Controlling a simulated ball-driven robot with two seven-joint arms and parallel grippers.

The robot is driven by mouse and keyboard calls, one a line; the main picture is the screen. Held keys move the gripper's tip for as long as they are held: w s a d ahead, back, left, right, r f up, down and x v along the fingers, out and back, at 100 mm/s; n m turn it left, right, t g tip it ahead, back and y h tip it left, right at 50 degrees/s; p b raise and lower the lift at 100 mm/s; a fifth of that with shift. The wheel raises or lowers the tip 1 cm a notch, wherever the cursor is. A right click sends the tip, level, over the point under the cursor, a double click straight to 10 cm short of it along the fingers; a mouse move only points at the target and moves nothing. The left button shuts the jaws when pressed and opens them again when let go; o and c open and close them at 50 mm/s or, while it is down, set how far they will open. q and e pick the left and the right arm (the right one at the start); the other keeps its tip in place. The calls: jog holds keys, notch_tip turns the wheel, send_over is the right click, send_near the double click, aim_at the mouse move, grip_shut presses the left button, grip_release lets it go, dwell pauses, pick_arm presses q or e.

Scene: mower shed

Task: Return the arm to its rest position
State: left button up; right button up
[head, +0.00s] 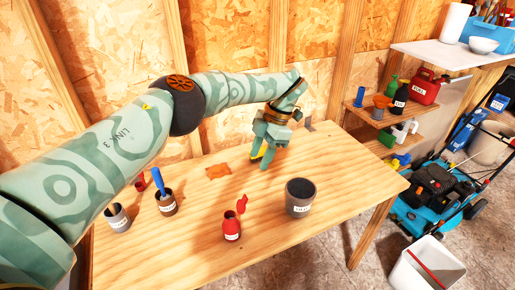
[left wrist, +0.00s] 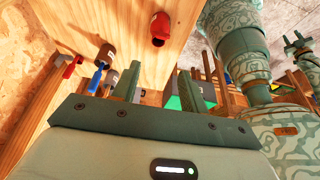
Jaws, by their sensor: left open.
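My left arm reaches in from the left in the head view, across and above the wooden workbench (head: 185,237). My left gripper (head: 262,163) is open and empty, fingers pointing down over the back of the bench. Its two spread fingers also show in the left wrist view (left wrist: 158,88), with nothing between them. A small yellow thing (head: 257,156) shows beside the fingers, partly hidden. A pale green forked shape (left wrist: 299,42) at the right of the left wrist view may be my right gripper; its jaws are unclear.
On the bench stand a red bottle (head: 232,228), a dark pot (head: 300,197), a grey cup (head: 117,218) and a brown cup (head: 166,203) with a blue-handled tool. An orange patch (head: 218,171) lies flat. A blue mower (head: 437,187) and white bin (head: 425,268) stand right.

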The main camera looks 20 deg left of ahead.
jog(key=shift+w+a+r+p, duration=0.1)
jog(key=shift+w+r+p, duration=0.2)
jog(key=shift+r, duration=0.3)
